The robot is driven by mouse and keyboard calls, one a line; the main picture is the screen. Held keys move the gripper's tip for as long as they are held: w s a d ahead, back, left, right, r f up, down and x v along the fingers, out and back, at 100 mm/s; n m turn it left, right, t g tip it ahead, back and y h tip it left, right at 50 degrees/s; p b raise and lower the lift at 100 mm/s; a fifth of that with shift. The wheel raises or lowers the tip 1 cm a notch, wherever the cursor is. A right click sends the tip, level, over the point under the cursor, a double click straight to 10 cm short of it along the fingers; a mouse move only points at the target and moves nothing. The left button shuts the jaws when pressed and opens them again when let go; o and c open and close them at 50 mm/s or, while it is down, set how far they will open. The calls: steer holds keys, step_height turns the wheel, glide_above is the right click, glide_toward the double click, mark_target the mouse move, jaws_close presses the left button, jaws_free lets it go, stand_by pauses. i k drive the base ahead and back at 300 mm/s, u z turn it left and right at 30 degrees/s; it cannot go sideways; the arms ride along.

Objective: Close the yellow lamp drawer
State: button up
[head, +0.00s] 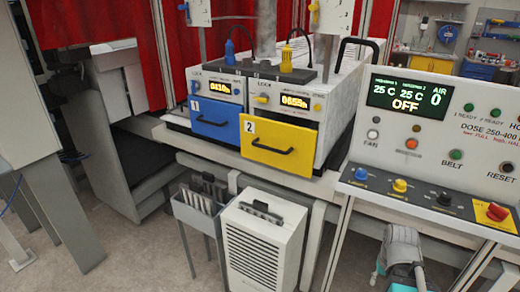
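The yellow lamp drawer (278,146), marked 2 and with a black bar handle, is in the right-hand lamp unit (286,98) near the middle of the head view. Its front appears to stand a little out from the unit's face; how far it is pulled out is hard to tell from this angle. The blue drawer (214,122), marked 1, is beside it on the left, in the other lamp unit (216,86).
A control panel (440,125) with buttons and a red stop knob (497,212) stands at the right. Below the drawers are a white vented box (262,245) and a grey bin (197,212). A grey and teal device (403,250) is at the bottom right. Space before the yellow drawer looks clear.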

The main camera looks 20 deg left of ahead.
mark_target(287, 144)
steer(key=u, duration=1.05)
steer(key=k, duration=0.1)
steer(key=z, duration=0.25)
